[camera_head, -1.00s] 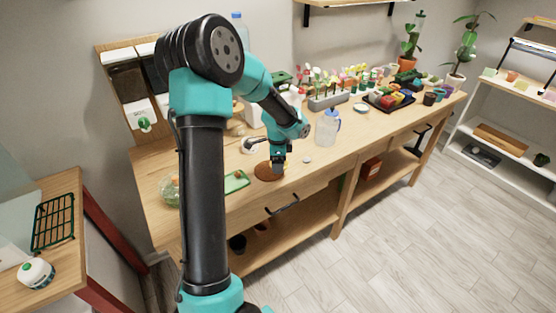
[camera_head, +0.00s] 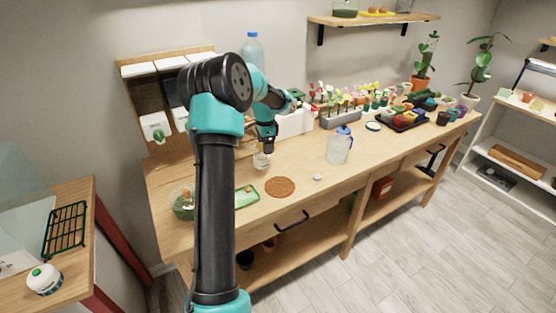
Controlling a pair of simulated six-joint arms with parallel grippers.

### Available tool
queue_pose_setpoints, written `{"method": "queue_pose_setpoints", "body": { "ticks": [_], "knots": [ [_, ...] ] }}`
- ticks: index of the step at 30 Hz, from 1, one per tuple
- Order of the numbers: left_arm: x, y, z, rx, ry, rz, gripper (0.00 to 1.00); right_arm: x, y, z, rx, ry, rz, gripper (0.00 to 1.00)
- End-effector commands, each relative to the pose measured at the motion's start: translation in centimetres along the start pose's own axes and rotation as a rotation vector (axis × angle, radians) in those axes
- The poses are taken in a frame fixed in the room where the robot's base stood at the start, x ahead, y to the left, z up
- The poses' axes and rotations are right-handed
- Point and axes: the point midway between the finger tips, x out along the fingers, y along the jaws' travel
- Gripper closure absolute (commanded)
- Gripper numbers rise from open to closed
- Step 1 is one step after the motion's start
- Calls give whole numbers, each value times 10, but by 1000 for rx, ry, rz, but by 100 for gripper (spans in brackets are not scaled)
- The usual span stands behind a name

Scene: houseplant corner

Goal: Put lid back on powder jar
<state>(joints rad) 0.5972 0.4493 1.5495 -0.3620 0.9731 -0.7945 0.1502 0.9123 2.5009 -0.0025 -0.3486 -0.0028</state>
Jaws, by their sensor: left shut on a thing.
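A small clear jar (camera_head: 261,161) with pale contents stands on the wooden bench, behind the brown round mat. My left gripper (camera_head: 269,146) points down right above the jar, close to its mouth. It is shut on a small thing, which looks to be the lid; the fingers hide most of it. I cannot tell whether the lid touches the jar's rim. My right gripper is not in view.
The bare brown mat (camera_head: 280,187) lies in front of the jar. A green tray (camera_head: 246,196) and a glass bowl (camera_head: 183,204) are to its left. A clear jug (camera_head: 339,146) stands to the right, near a small white piece (camera_head: 318,178).

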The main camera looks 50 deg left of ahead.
Motion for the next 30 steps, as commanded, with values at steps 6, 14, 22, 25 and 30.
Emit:
{"method": "queue_pose_setpoints", "body": {
  "ticks": [6, 14, 22, 25, 30],
  "knots": [
    [-13, -28, 15, -78, 9, 3, 50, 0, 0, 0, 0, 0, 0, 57],
    [-14, -30, 17, -85, 9, 5, 50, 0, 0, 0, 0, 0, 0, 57],
    [-12, -30, 17, -85, 9, 5, 50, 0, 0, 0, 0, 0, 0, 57],
    [-8, -30, 17, -84, 8, 5, 50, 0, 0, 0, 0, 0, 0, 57],
    [2, -30, 17, -84, 8, 5, 50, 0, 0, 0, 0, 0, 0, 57]
  ]
}}
